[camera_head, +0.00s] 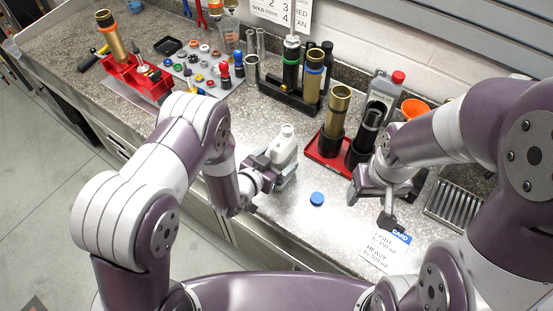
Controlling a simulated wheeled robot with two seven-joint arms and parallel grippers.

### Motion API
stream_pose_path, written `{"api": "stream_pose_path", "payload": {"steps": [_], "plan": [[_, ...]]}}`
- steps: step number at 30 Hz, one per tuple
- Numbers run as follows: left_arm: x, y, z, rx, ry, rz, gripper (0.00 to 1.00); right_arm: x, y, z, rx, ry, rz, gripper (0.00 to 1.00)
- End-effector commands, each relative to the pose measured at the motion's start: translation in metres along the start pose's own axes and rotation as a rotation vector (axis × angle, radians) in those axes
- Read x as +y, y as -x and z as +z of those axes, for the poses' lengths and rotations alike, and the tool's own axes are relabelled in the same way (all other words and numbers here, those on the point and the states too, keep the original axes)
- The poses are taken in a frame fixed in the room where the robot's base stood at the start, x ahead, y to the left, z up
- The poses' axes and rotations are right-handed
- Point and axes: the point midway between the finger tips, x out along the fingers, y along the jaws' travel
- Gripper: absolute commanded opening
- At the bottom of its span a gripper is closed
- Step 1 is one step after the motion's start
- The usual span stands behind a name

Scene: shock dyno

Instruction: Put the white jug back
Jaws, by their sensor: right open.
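The white jug (286,141) is in the middle of the bench, near its front edge. My left gripper (272,168) is around its lower part and appears shut on it; the fingers hide some of the jug. I cannot tell whether its base touches the bench. A loose blue cap (317,199) lies flat on the bench to the right of the jug.
A red tray (325,160) holds gold and black cylinders behind the blue cap. A grey jug with a red cap (383,88) and an orange funnel (415,107) stand behind. A printed card (382,252) and metal grate (458,207) are right. Bench around the cap is clear.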

Motion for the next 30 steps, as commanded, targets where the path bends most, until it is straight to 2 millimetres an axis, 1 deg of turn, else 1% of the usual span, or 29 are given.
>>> {"api": "stream_pose_path", "payload": {"steps": [3,5,8,11,15,18,21,24,27,29,30], "plan": [[0.000,0.000,-0.001,0.000,0.000,0.000,0.88,0.000,0.001,0.000,0.000,0.000,0.000,0.65],[0.000,0.002,-0.005,0.000,0.000,0.000,0.88,0.000,0.005,-0.001,0.000,0.000,0.000,0.65],[-0.001,0.013,-0.001,0.001,0.001,-0.002,0.88,0.000,-0.003,0.000,0.000,0.000,0.000,0.65],[-0.001,0.034,0.000,0.001,0.001,-0.003,0.88,0.000,-0.010,0.001,0.000,0.000,0.000,0.65],[-0.001,0.071,0.000,0.001,0.002,-0.004,0.88,0.000,-0.019,0.002,0.000,0.000,0.000,0.65],[-0.001,0.095,0.000,0.001,0.001,-0.004,0.88,0.000,-0.024,0.003,0.000,0.000,0.000,0.65],[-0.001,0.111,-0.001,0.001,0.001,-0.003,0.88,0.000,-0.026,0.003,0.000,0.000,0.000,0.65],[0.000,0.119,-0.002,0.000,0.000,-0.001,0.88,0.000,-0.026,0.003,0.000,0.000,0.000,0.65],[-0.001,0.121,-0.003,-0.006,-0.002,-0.003,0.88,0.000,-0.026,0.003,0.000,0.000,0.000,0.65],[-0.009,0.119,-0.003,-0.049,-0.007,-0.025,0.88,0.000,-0.026,0.003,0.000,0.000,0.000,0.65],[-0.019,0.118,-0.003,-0.107,-0.009,-0.052,0.88,0.000,-0.026,0.003,0.000,0.000,0.000,0.65]]}}
